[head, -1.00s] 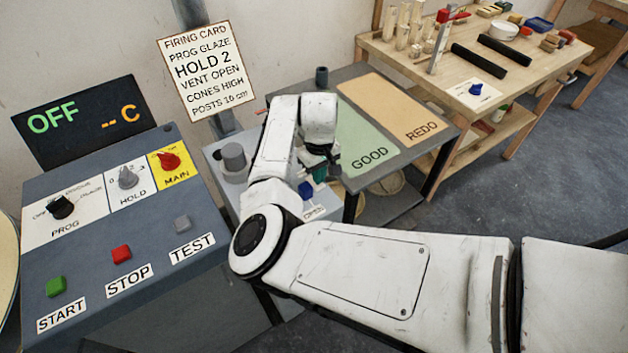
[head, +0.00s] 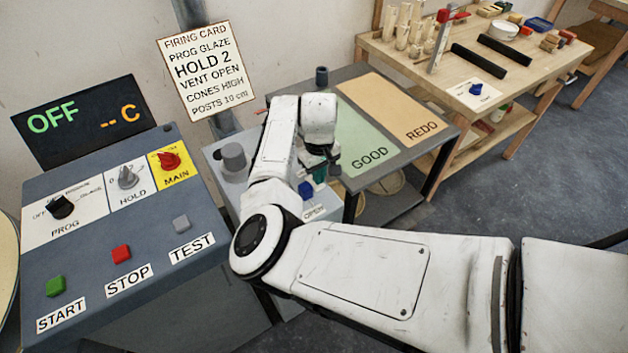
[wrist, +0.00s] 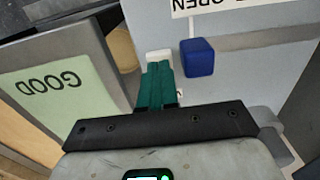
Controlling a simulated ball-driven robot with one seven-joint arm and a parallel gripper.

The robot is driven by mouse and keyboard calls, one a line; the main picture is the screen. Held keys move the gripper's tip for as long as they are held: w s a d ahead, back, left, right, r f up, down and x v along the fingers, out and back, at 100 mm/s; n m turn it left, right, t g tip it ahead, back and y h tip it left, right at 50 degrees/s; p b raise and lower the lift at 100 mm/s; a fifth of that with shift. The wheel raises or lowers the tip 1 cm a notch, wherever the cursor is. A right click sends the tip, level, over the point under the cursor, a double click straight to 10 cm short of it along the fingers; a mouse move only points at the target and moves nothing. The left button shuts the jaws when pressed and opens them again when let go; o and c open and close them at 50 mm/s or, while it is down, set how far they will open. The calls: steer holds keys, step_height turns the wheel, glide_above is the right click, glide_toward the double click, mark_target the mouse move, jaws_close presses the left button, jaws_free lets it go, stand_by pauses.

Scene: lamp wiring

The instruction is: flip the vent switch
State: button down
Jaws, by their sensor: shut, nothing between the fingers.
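The vent switch appears as a blue block (head: 305,190) on a light grey panel beyond my forearm, near a label reading OPEN (head: 313,212). In the wrist view the blue block (wrist: 197,57) stands right of my fingers, with the label upside down above it. My gripper (head: 320,172) points down beside the block, partly hidden by my wrist in the head view. Its teal fingers (wrist: 158,85) are shut together, with a pale piece at their far end. In the wrist view a gap shows between the fingers and the block. Other label words are cut off.
A firing card (head: 201,70) reads VENT OPEN. The control panel (head: 190,265) with knobs and buttons is at left. A grey table (head: 418,105) with GOOD and REDO areas adjoins the switch panel. A grey cylinder (head: 233,157) stands on that panel. A wooden bench (head: 400,50) is behind.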

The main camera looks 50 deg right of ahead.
steer(key=shift+f+b, duration=0.45)
steer(key=shift+f, duration=0.5)
stand_by(0.5)
step_height(320, 180, up, 7)
steer(key=p, duration=0.7)
stand_by(0.7)
steer(key=s+d+r+m+h+b, duration=0.1)
steer(key=s+d+h, duration=0.3)
steer(key=s+d, duration=0.6)
steer(key=s+a+f+n+y+b, duration=0.1)
steer(key=s+a+f+y, duration=0.1)
steer(key=s+a, duration=0.6)
steer(key=s+a+f+n+t+y+b, duration=0.1)
steer(key=s+a, duration=0.7)
steer(key=a, duration=0.9)
step_height(320, 180, down, 2)
steer(key=shift+s+f+n+y, duration=0.1)
steer(key=shift+s+n+y, duration=0.1)
steer(key=shift+n+y, duration=0.35)
